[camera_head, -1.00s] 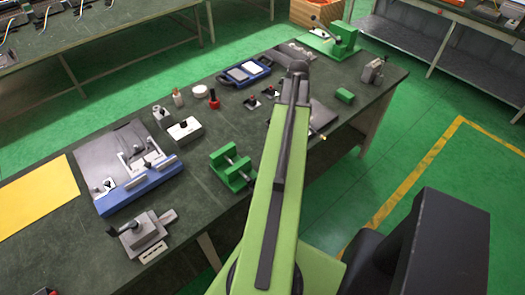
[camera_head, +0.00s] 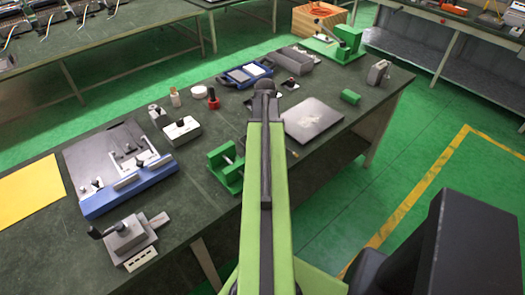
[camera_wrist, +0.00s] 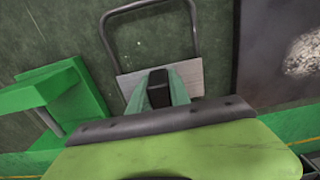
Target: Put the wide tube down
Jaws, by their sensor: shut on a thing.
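In the wrist view, a U-shaped grey metal tube (camera_wrist: 106,38) with a flat metal plate (camera_wrist: 196,76) at its near end lies ahead of my gripper (camera_wrist: 159,84). I take it for the wide tube. My gripper's pale green fingers are shut at the plate, around a dark piece at its middle. The tube is over the dark tabletop (camera_wrist: 62,32); I cannot tell whether it touches. In the head view, my own arm hides the gripper and the tube.
A green clamp fixture (camera_head: 228,172) is close to the left, also in the wrist view (camera_wrist: 60,92). A dark flat plate (camera_head: 316,116) lies to the right. A blue-edged fixture (camera_head: 128,190) stands farther left. The table's front edge is near.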

